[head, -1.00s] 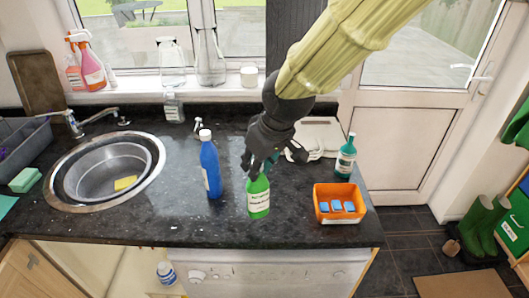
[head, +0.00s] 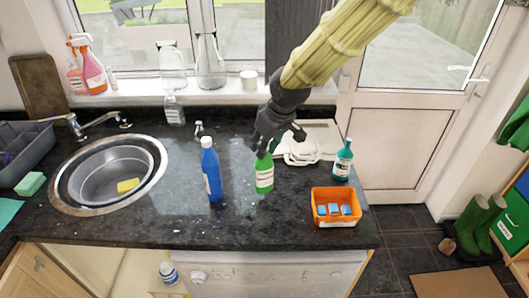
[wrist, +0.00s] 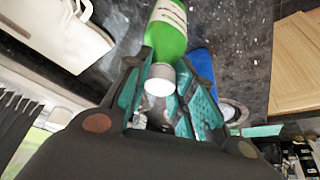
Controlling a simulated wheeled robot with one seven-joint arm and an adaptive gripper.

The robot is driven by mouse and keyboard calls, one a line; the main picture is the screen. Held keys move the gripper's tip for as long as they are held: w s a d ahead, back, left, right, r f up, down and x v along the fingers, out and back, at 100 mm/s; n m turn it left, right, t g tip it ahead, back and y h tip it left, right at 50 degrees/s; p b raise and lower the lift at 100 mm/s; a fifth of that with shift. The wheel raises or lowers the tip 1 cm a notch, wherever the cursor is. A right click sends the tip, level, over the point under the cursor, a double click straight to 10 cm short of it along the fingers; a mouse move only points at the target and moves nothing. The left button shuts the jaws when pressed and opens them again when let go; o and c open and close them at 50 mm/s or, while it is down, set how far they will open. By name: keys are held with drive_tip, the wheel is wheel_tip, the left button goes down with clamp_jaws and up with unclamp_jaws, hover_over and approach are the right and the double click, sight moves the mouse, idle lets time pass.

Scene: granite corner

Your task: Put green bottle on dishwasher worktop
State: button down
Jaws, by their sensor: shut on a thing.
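The green bottle (head: 264,176) has a white label and stands roughly upright at the dark granite worktop (head: 235,225), above the white dishwasher front (head: 270,275). I cannot tell whether its base touches the surface. My gripper (head: 262,150) is shut on its top from above. In the wrist view the green bottle (wrist: 170,32) shows its white cap between my gripper's teal-lined fingers (wrist: 160,95). The fingers hide the cap in the head view.
A blue bottle (head: 211,172) stands just left of the green one. An orange tub (head: 336,205) with blue tablets is to the right, with a teal bottle (head: 343,160) behind it. A white object (head: 300,148) lies behind. The sink (head: 108,175) is at left.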

drive_tip(key=shift+w, duration=0.3)
drive_tip(key=shift+f+p, duration=0.8)
drive_tip(key=shift+f, duration=1.1)
drive_tip(key=c, duration=1.2)
unclamp_jaws()
drive_tip(key=shift+s, duration=0.1)
drive_tip(key=b+v, duration=0.2)
drive_tip(key=v, duration=1)
drive_tip(key=shift+b, duration=0.3)
drive_tip(key=shift+d, duration=0.1)
